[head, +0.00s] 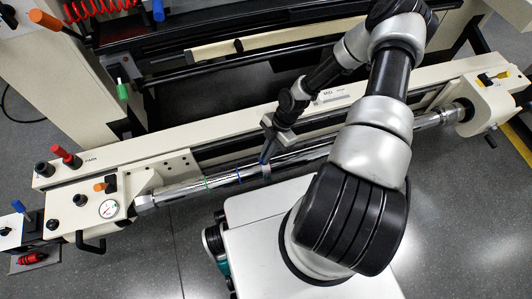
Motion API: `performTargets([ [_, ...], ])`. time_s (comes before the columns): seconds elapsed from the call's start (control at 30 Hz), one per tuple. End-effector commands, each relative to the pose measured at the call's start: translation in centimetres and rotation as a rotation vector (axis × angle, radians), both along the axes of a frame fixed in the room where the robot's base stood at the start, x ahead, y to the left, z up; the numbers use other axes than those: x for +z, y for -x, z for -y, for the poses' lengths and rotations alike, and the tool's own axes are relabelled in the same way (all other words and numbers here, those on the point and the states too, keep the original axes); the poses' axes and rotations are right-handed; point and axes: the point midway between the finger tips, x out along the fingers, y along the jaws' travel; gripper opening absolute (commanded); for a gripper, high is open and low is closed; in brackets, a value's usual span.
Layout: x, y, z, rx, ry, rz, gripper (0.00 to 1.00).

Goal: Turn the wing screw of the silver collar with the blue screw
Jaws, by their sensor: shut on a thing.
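A long shiny silver bar (310,155) runs across the cream machine bed. A silver collar (266,172) sits around the bar near its middle. A blue wing screw (265,157) stands up from the collar. My gripper (268,143) comes down from above, with its fingertips at the screw's top. It is shut on the blue screw; its fingers partly hide the screw's upper end.
A left end block with a pressure gauge (109,208) and a right end block (482,105) hold the bar. Orange, red and black knobs stand at the left. My white base is close in front of the bar. A dark machine with cream rails lies behind.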

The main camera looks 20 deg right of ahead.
Motion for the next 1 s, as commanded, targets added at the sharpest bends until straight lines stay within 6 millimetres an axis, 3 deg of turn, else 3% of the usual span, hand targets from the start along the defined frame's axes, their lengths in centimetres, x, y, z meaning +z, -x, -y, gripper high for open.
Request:
performTargets([
  [1.0, -0.03, 0.77, -0.19, -0.892, -0.004, -0.001, 0.0],
])
